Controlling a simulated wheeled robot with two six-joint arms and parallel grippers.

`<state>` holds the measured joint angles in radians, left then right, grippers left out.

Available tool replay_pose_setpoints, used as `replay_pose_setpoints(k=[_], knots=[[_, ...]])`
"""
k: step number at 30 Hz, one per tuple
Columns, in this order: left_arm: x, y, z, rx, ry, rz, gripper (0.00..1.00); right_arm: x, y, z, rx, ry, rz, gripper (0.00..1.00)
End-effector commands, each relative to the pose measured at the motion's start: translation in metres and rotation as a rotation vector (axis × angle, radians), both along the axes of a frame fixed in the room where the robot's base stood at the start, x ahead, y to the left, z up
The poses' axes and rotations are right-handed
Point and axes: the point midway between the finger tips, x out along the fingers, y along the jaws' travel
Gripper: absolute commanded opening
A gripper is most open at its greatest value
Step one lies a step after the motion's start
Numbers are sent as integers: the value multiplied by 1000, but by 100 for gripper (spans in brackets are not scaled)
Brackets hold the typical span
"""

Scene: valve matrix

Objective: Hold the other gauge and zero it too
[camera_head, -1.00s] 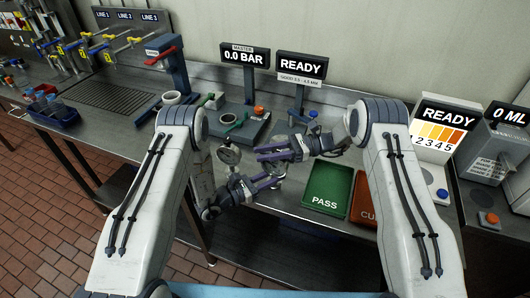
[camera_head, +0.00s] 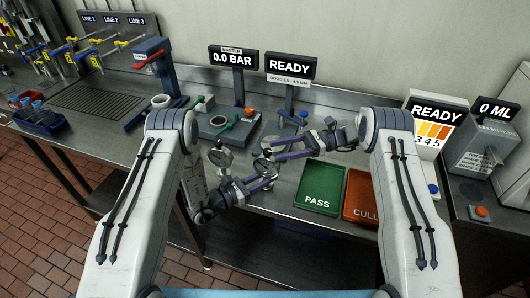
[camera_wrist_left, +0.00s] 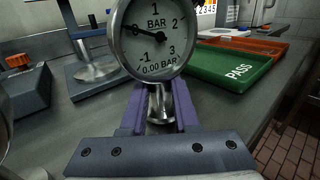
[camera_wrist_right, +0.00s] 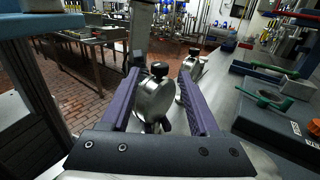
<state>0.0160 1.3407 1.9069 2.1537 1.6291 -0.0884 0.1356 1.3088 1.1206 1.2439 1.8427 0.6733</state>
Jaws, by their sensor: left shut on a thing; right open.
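My left gripper (camera_head: 270,182) is shut on the stem of a round gauge (camera_head: 264,166). In the left wrist view the gauge (camera_wrist_left: 152,36) is upright between the purple fingers, its dial marked BAR and 0.00 BAR. Its needle points left, near the 0. My right gripper (camera_head: 268,154) is open beside this gauge. In the right wrist view the gauge (camera_wrist_right: 152,100), with a black knob (camera_wrist_right: 160,69) on it, shows between the open fingers; I cannot tell whether they touch it. A second gauge (camera_head: 220,157) stands on the bench to the left, apart from both grippers.
A green PASS tray (camera_head: 318,190) and a red CULL tray (camera_head: 359,197) lie to the right. Behind are a master station (camera_head: 216,133) with a green handle, its sign (camera_head: 233,57) reading 0.0 BAR, and a READY display (camera_head: 290,67). The bench's front edge is close.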

Motion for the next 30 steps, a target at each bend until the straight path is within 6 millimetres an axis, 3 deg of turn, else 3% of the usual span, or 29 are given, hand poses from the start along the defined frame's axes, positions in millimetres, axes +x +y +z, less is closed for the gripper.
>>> replay_pose_setpoints(k=[3,9,30], knots=[[0,0,1,-1,-2,0,0,6,-21,-1,-1,-1,-2,62],[0,0,1,-1,-2,0,0,12,-38,0,-1,-1,-1,62],[0,0,1,-1,-2,0,0,12,-40,0,0,0,0,62]])
